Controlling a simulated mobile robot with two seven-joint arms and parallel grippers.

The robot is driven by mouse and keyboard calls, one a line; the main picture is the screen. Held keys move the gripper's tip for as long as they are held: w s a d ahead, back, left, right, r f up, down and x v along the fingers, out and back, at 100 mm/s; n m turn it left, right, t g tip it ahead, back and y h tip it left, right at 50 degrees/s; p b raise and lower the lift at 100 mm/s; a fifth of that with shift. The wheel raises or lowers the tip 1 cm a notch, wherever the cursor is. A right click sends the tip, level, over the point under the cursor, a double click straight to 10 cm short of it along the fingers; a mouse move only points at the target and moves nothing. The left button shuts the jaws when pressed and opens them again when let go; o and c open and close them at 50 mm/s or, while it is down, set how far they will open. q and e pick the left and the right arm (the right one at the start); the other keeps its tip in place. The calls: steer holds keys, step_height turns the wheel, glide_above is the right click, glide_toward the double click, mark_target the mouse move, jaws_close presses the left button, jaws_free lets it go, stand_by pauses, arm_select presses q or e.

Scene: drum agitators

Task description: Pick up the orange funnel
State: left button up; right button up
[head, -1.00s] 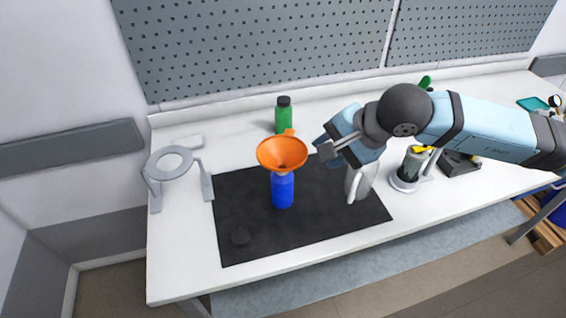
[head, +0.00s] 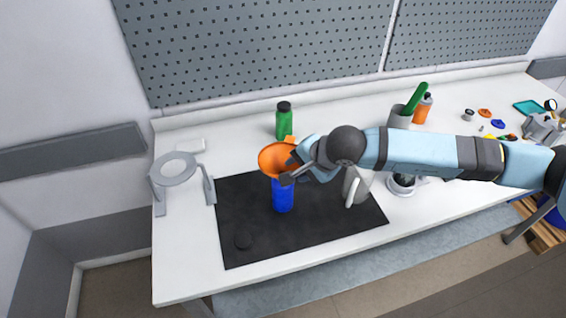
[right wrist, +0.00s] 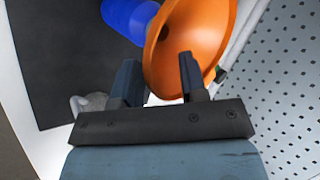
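The orange funnel (head: 271,160) sits upright in the top of the blue bottle (head: 283,197), on the black mat (head: 245,215). My right gripper (head: 287,170) is at the funnel's right side. In the right wrist view, the funnel (right wrist: 205,30) reaches between the parted fingers of my right gripper (right wrist: 160,72). One finger overlaps the inside of the cone and the other is outside its wall. The fingers look open, with no clear grip on the wall. The blue bottle (right wrist: 130,17) shows below the funnel. My left gripper is out of view.
A green bottle (head: 284,122) stands behind the funnel. A grey ring stand (head: 175,170) is at the left. A grey-white jug (head: 356,186) stands right of the blue bottle, partly under my right arm.

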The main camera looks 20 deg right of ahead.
steer(key=shift+w+a+f, duration=0.25)
steer(key=shift+f, duration=0.25)
jaws_close()
